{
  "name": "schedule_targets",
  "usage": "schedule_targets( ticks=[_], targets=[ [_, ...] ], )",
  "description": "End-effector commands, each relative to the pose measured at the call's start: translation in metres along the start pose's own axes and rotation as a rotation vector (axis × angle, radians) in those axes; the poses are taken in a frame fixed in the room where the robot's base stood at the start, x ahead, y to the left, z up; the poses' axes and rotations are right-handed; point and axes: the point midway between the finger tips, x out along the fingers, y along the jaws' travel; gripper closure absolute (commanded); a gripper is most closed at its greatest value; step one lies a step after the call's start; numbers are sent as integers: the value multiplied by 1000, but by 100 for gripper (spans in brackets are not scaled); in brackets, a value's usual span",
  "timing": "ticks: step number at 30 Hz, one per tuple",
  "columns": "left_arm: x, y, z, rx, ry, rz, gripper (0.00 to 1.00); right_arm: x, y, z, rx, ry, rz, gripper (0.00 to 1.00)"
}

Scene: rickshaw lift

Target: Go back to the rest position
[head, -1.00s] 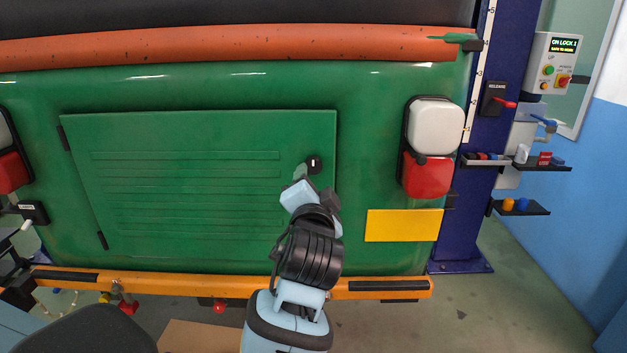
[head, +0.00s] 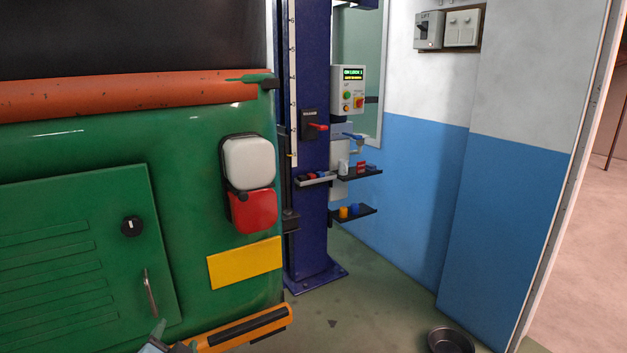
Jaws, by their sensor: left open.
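My left gripper (head: 170,342) shows only in part at the bottom edge of the head view. It is open, below the hatch and apart from it, near the left end of the visible orange bumper. The green hatch (head: 60,250) on the rickshaw's back looks closed. It has a round black knob (head: 132,226) and a metal handle (head: 150,293), with nothing touching either. My right gripper is not in view.
A dark blue lift column (head: 314,230) stands right of the rickshaw, with a control box (head: 348,90) and small shelves (head: 357,174). A dark round pan (head: 451,340) lies on the floor. Open floor (head: 375,295) lies before the blue-and-white wall; a doorway is at far right.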

Motion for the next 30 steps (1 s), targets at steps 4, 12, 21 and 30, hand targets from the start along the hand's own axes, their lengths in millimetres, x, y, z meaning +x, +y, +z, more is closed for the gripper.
schedule_targets(
  ticks=[4,12,21,30],
  targets=[
    [-24,80,62,-96,-19,183,43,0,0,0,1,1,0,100],
    [-109,190,168,-355,-122,451,43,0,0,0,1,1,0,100],
    [-196,240,236,-583,-254,581,43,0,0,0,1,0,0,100],
    [-206,244,243,-613,-270,590,43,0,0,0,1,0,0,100]
  ],
)
